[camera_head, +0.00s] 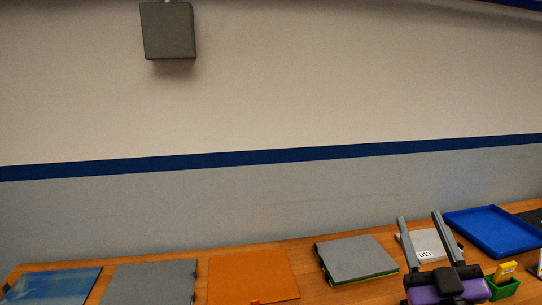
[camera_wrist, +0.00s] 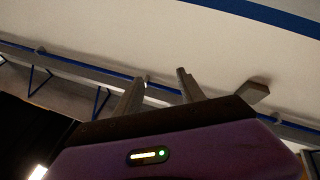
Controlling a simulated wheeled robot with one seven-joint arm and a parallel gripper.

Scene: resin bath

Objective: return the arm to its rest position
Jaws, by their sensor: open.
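My gripper (camera_head: 422,231) shows at the lower right in the head view, its two grey fingers apart and pointing up over the wooden bench. Nothing is between the fingers. In the wrist view my gripper (camera_wrist: 161,82) also stands open and empty, with its purple body across the bottom. The fingers there point toward the wall and a blue-edged ledge. The rest of my arm is out of frame in the head view.
A wooden bench (camera_head: 292,255) runs along the wall. On it lie a blue sheet (camera_head: 52,285), a grey mat (camera_head: 150,282), an orange mat (camera_head: 252,275), a grey-topped stack (camera_head: 355,257), a label marked D13 (camera_head: 430,254), a blue tray (camera_head: 490,232) and a green bin (camera_head: 503,289). A grey box (camera_head: 168,31) is on the wall.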

